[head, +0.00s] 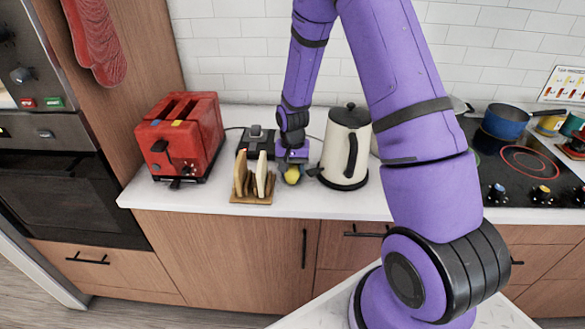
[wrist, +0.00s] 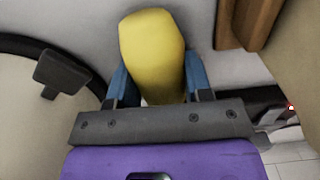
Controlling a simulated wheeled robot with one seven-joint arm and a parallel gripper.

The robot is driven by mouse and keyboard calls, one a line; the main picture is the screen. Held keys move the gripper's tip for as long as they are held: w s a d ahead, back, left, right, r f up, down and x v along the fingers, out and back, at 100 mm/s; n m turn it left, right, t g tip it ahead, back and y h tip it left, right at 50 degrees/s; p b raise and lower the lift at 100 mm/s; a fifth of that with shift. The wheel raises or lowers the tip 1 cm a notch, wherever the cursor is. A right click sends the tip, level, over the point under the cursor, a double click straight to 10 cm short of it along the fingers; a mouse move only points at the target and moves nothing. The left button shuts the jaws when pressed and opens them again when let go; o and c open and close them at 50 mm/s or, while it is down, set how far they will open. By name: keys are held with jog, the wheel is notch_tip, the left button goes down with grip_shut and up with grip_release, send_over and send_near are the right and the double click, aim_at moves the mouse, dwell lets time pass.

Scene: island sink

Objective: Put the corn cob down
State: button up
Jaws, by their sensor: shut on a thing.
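The corn cob (head: 292,175) is yellow and sits at the end of my gripper, low over the white counter between the bread rack and the kettle. In the wrist view the corn cob (wrist: 152,50) stands between my two blue fingers. My gripper (wrist: 155,85) is shut on it. In the head view my gripper (head: 291,168) points down at the counter. I cannot tell whether the cob touches the counter.
The cream kettle (head: 337,150) stands close on the right. A wooden rack (head: 250,197) with bread slices is close on the left, with a red toaster (head: 182,135) farther left. The stove (head: 530,165) is at right. The counter's front strip (head: 300,205) is clear.

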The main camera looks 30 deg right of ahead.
jog(key=o, duration=1.1)
jog(key=shift+f, duration=0.1)
